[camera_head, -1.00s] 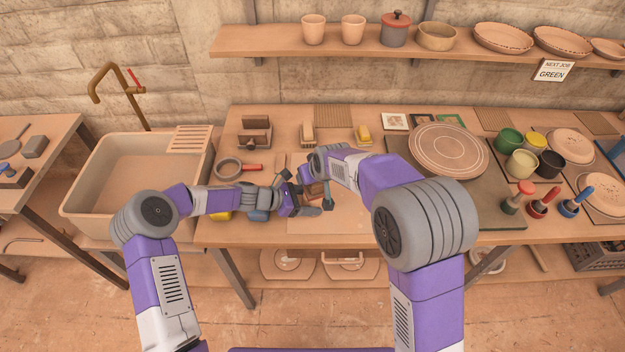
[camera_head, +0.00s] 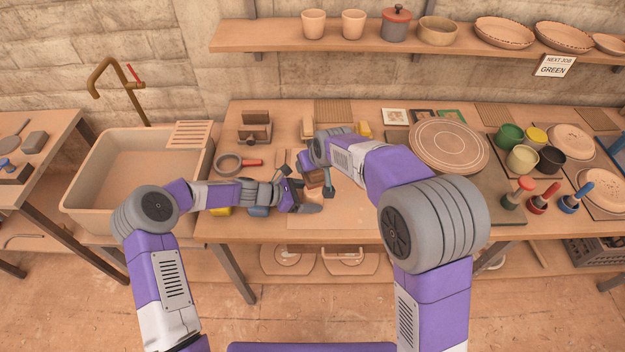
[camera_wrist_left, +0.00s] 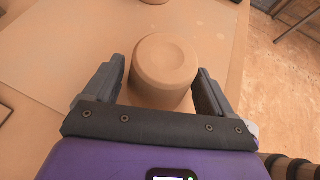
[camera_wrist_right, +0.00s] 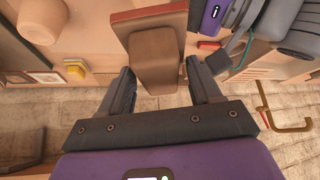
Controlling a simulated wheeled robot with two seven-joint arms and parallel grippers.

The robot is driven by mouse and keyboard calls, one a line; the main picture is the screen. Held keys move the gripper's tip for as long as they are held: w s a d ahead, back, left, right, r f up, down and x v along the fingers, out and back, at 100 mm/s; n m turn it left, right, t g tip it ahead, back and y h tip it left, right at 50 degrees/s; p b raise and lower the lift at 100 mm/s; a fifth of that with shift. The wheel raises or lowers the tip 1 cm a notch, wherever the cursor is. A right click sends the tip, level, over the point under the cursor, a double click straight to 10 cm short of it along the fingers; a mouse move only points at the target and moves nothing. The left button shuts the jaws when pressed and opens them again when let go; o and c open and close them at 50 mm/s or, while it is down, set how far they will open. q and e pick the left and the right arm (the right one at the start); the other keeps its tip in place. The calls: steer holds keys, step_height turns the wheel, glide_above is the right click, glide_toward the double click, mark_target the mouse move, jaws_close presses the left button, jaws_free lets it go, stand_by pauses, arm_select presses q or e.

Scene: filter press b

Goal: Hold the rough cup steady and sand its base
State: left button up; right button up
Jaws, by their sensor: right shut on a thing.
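The rough cup (camera_wrist_left: 165,66) is a plain clay cup, upside down, its round base facing the left wrist camera. My left gripper (camera_wrist_left: 160,85) has one finger on each side of it. The fingers are close to the cup wall, but I cannot tell if both touch. My right gripper (camera_wrist_right: 162,85) is shut on the grip of a brown sanding block (camera_wrist_right: 150,22) with a reddish-brown plate. In the head view, my left gripper (camera_head: 300,195) is low over the table, with the right gripper and block (camera_head: 314,180) near it. The block does not show over the cup base in the left wrist view.
A pale board (camera_head: 340,218) lies under the grippers on the worktable. A sieve (camera_head: 228,164) and wooden blocks (camera_head: 254,130) stand behind on the left. A round wheel plate (camera_head: 448,147) and paint pots (camera_head: 522,158) are on the right. A sink (camera_head: 92,190) stands left.

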arm_select(q)
steer(key=shift+o, duration=1.1)
steer(key=shift+r, duration=0.1)
steer(key=v, duration=1.2)
steer(key=shift+s, duration=0.1)
